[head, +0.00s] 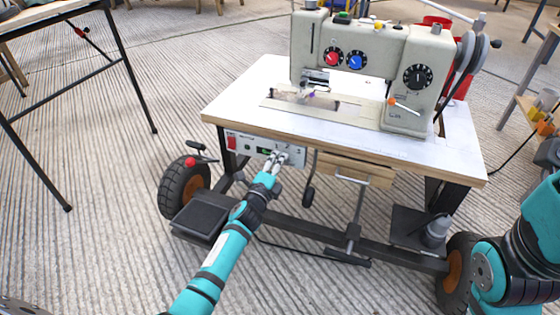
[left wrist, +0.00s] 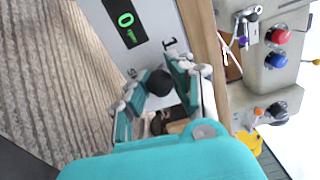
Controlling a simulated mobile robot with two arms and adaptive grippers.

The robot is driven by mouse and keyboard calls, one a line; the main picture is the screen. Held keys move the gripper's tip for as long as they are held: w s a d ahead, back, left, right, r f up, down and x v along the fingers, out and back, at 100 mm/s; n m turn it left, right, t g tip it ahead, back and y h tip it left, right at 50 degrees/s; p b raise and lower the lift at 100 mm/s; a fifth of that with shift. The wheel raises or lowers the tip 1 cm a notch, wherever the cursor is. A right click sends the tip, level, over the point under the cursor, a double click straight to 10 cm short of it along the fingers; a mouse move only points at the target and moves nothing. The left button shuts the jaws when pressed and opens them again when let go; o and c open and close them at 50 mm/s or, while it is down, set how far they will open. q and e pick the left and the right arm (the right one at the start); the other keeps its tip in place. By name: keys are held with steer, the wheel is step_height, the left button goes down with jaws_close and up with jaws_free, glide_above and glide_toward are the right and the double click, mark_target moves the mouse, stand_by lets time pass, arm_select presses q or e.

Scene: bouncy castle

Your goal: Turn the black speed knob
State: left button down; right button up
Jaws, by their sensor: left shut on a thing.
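The black speed knob (left wrist: 159,83) shows in the left wrist view, between the two fingers of my left gripper (left wrist: 158,88). The fingers are shut on its sides. The knob sits on the light grey control panel (head: 246,146) under the front edge of the sewing machine table. A small display (left wrist: 125,20) on the panel reads a green 0. In the head view my left gripper (head: 277,160) reaches the right part of the panel and hides the knob. My right arm shows at the right edge, but its gripper is out of view.
The sewing machine (head: 365,65) stands on the white-topped wheeled table (head: 240,95). A red switch (head: 231,141) is at the panel's left end. A black lever (head: 309,192) hangs right of my left gripper. Another table (head: 50,12) stands at the upper left. Striped floor is open in front.

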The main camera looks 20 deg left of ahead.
arm_select(q)
steer(key=shift+a+n, duration=0.25)
steer(key=shift+n, duration=0.35)
steer(key=shift+f, duration=0.1)
steer(key=c, duration=1.1)
jaws_free()
steer(key=shift+s, duration=0.1)
steer(key=s, duration=1.1)
steer(key=shift+s+a, duration=0.25)
steer(key=shift+s, duration=0.15)
